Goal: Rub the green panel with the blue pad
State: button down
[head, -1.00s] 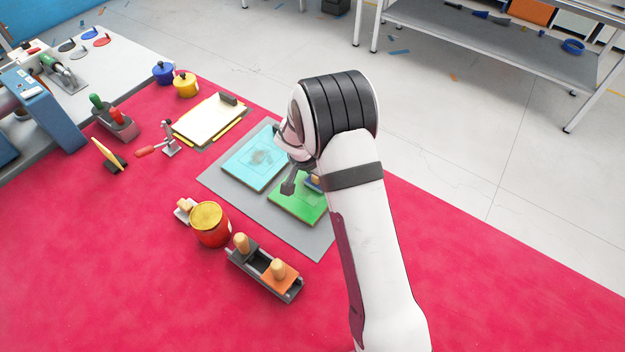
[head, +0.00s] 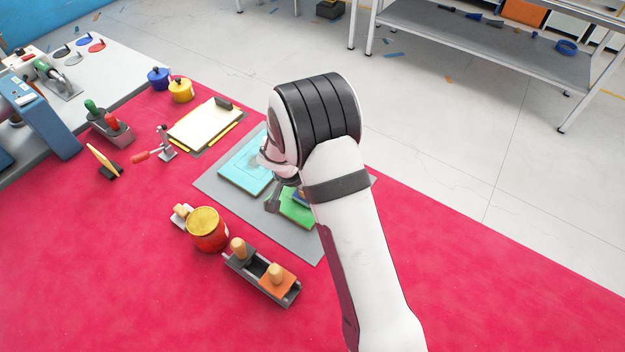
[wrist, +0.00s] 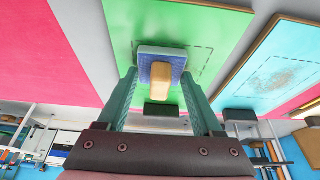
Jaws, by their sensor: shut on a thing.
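The green panel (head: 293,214) lies on a grey mat, partly hidden by my arm in the head view. In the wrist view the green panel (wrist: 215,28) fills the upper middle and carries a dashed outline. The blue pad (wrist: 146,71), with a pale wooden handle, is between my fingers against the green panel; exact contact cannot be told. In the head view only a bit of the pad (head: 300,194) shows beside my gripper. My gripper (wrist: 160,80) is shut on the pad; in the head view one dark finger (head: 272,203) shows.
A cyan panel (head: 238,174) with a smudge lies beside the green one on the grey mat (head: 300,250). A red can (head: 207,235) and a tray holding an orange pad (head: 270,284) stand in front. A clipboard (head: 205,125) lies behind. The red cloth at right is clear.

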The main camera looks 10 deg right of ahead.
aim_at(293, 195)
jog(key=shift+s+a, duration=1.1)
jog(key=shift+s, duration=0.05)
jog(key=shift+w+a, duration=0.7)
jog(key=shift+a, duration=0.1)
jog(key=shift+w, duration=0.25)
jog(key=shift+w+d, duration=3.2)
jog(key=shift+d, duration=0.05)
jog(key=shift+s+a, duration=3.35)
notch_tip(293, 195, up, 8)
